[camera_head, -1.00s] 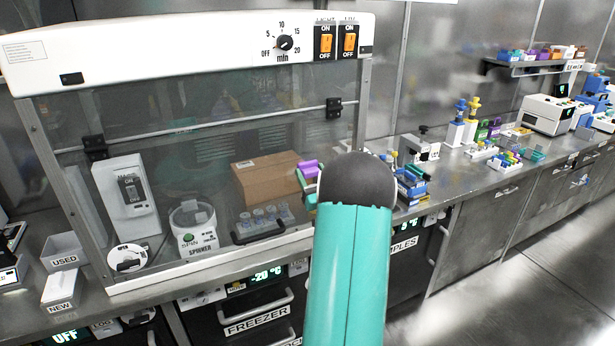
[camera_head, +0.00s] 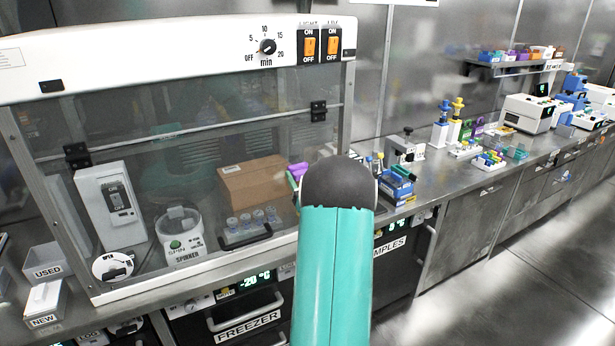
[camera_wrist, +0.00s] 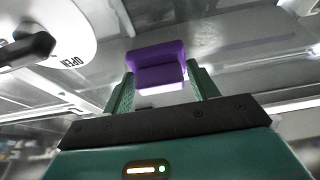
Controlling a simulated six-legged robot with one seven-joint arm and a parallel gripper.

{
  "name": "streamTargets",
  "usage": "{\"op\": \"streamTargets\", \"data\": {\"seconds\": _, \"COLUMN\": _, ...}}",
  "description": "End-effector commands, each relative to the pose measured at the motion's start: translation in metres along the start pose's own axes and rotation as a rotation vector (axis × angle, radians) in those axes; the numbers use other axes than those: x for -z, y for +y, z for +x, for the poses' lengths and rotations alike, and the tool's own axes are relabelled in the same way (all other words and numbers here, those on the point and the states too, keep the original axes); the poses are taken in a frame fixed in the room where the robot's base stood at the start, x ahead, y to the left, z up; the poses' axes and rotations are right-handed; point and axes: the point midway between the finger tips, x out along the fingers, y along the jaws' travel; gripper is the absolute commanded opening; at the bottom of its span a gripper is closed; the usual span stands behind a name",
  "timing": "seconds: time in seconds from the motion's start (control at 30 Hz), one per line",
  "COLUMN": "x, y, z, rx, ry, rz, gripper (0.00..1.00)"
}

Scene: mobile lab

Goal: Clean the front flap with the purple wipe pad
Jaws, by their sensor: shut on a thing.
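My gripper (camera_wrist: 160,92) is shut on the purple wipe pad (camera_wrist: 156,62) in the wrist view, with the pad between its two green fingers. In the head view a bit of the purple pad (camera_head: 297,171) shows just left of my arm's dark joint, which hides the rest of the gripper. The front flap (camera_head: 190,115) is the clear pane of the hood, with a black handle at its lower edge and hinges across its middle. The pad is close to the right part of the flap; I cannot tell whether it touches.
Behind the flap are a cardboard box (camera_head: 252,184), a spinner (camera_head: 181,238) and a vial rack (camera_head: 247,226). USED (camera_head: 47,265) and NEW (camera_head: 46,302) bins stand at lower left. A blue box (camera_head: 397,187) and other labware line the counter at right. Open floor lies at lower right.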

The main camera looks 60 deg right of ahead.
Motion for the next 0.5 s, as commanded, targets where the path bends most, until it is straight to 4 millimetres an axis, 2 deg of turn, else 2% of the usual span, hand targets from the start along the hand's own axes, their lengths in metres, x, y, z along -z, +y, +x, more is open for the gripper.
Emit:
{"op": "streamTargets", "data": {"seconds": 0.03, "x": -0.001, "y": -0.010, "z": 0.003, "rx": 0.010, "ry": 0.000, "rz": 0.005, "gripper": 0.34}}
{"op": "streamTargets", "data": {"seconds": 0.17, "x": -0.002, "y": -0.017, "z": 0.004, "rx": 0.010, "ry": -0.001, "rz": 0.006, "gripper": 0.34}}
{"op": "streamTargets", "data": {"seconds": 0.2, "x": -0.002, "y": -0.018, "z": 0.004, "rx": 0.010, "ry": 0.000, "rz": 0.006, "gripper": 0.30}}
{"op": "streamTargets", "data": {"seconds": 0.5, "x": -0.001, "y": -0.037, "z": 0.003, "rx": 0.014, "ry": 0.000, "rz": 0.007, "gripper": 0.29}}
